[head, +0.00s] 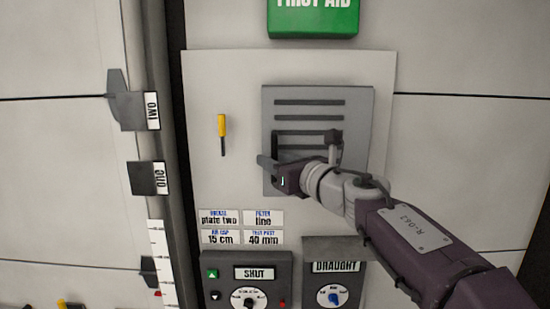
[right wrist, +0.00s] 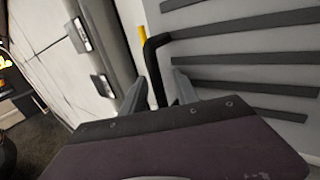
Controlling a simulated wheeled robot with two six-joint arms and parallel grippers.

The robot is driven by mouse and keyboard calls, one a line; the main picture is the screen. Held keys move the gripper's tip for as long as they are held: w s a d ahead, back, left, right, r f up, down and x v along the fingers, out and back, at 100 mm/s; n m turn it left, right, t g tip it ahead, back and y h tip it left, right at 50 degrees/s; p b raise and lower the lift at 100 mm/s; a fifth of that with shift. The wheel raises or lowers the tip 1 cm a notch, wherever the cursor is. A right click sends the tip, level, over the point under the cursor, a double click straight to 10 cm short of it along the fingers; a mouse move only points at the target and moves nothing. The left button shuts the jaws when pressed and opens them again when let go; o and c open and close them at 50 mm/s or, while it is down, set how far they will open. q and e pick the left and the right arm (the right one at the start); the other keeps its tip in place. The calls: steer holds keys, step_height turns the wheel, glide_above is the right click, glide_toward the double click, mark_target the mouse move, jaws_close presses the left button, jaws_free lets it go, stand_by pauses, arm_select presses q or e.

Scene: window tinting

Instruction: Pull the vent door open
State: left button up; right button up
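The vent door (head: 345,100) is a grey slatted panel on a pale wall plate, and it looks flush with the plate. Its dark bar handle (head: 274,145) stands upright along the door's left side, its lower part hidden by my gripper. My right gripper (head: 266,168) is at the handle's lower part. In the right wrist view the black handle (right wrist: 153,65) runs down between the two grey fingers (right wrist: 158,95), with gaps seen beside it, so the gripper is open around it. The door's slats (right wrist: 245,55) fill the right of that view. My left gripper is not in view.
A yellow-and-black lever (head: 222,135) is left of the door. Below are small labels (head: 240,227), a SHUT dial box (head: 248,285) and a DRAUGHT box (head: 335,280). A green first aid box (head: 312,18) is above. A grey post (head: 155,120) stands at left.

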steer(key=shift+s, duration=0.15)
steer(key=c, duration=0.3)
jaws_close()
stand_by(0.9)
